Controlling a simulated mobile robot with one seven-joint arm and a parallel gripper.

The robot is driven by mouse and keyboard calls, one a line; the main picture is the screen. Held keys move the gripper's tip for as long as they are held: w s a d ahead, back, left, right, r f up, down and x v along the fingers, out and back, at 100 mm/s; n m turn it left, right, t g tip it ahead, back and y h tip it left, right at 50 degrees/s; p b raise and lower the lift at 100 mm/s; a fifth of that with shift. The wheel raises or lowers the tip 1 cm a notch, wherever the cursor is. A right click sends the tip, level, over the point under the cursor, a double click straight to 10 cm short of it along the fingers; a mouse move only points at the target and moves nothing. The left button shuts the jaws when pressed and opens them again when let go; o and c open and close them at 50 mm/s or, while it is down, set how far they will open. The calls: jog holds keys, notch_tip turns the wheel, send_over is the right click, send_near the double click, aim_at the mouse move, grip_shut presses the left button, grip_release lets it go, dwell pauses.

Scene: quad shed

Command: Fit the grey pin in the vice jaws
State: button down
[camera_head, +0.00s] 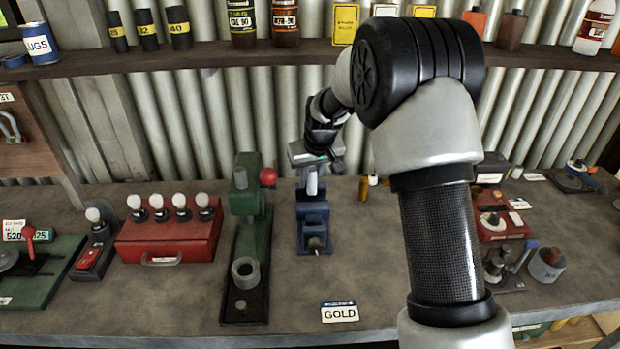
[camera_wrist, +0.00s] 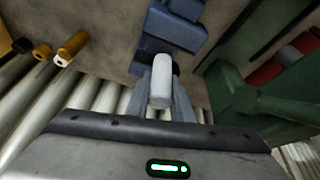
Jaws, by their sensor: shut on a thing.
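My gripper (camera_head: 312,167) is shut on the grey pin (camera_head: 312,184), a pale, smooth, round-ended rod. In the wrist view the pin (camera_wrist: 160,85) stands out between the two grey fingers. The blue vice (camera_head: 314,217) stands on the bench directly below my gripper in the head view. In the wrist view the vice (camera_wrist: 174,28) lies just beyond the pin's end. The pin overlaps the vice's near edge in that view. I cannot tell whether the pin touches the jaws or is between them.
A green press (camera_head: 246,205) with a red knob stands close left of the vice. A brass cylinder (camera_head: 364,189) and small fittings stand to the right. A red case with bulbs (camera_head: 168,240) is farther left. A GOLD label (camera_head: 340,312) lies near the bench's front edge.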

jog(key=shift+f+b, duration=0.55)
jog(key=shift+f, duration=0.1)
dwell(0.3)
jog(key=shift+f, duration=0.2)
